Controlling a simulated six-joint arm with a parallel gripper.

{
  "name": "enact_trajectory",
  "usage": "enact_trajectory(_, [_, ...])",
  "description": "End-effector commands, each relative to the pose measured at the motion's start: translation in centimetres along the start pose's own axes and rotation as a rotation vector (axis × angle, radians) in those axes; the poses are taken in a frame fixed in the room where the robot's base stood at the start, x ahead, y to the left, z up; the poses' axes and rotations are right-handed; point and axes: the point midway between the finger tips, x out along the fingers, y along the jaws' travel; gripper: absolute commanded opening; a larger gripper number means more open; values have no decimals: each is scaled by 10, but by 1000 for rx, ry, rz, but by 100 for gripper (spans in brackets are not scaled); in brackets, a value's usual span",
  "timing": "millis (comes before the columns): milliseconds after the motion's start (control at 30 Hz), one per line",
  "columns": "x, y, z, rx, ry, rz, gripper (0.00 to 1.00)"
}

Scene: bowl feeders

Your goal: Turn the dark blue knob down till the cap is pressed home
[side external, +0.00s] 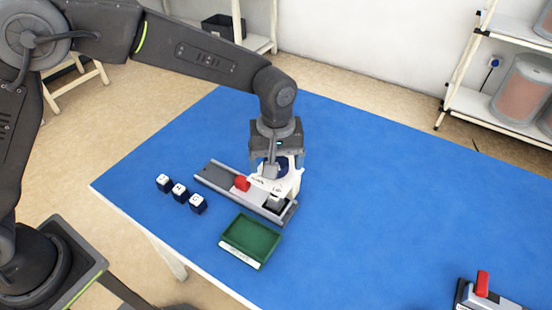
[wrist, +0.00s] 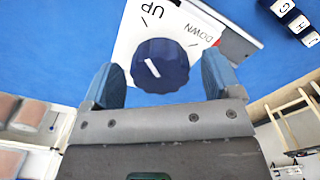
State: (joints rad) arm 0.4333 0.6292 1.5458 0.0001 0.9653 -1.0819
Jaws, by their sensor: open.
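The dark blue knob (wrist: 160,66) sits on a white dial plate (wrist: 128,38) marked UP and DOWN in the wrist view. In the side view my gripper (side external: 275,168) is over the white press (side external: 288,182), and the knob is largely hidden. The press stands on a grey rail base (side external: 214,176) with a red part (side external: 242,183) on it. I cannot make out the cap clearly.
Several dark blue blocks with white lettered tops (side external: 180,190) stand left of the rail. A green tray (side external: 252,237) with a white label lies in front. A grey device with a red handle (side external: 482,284) is at the lower right.

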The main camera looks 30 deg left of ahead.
Motion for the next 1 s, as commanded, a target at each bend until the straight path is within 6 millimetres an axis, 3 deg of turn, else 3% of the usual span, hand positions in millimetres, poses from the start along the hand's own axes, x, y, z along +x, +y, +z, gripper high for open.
enact_trajectory(167, [0,0,0,0,0,0,84])
enact_trajectory(667, [0,0,0,0,0,0,36])
enact_trajectory(1000, [-1,0,0,46,0,0,34])
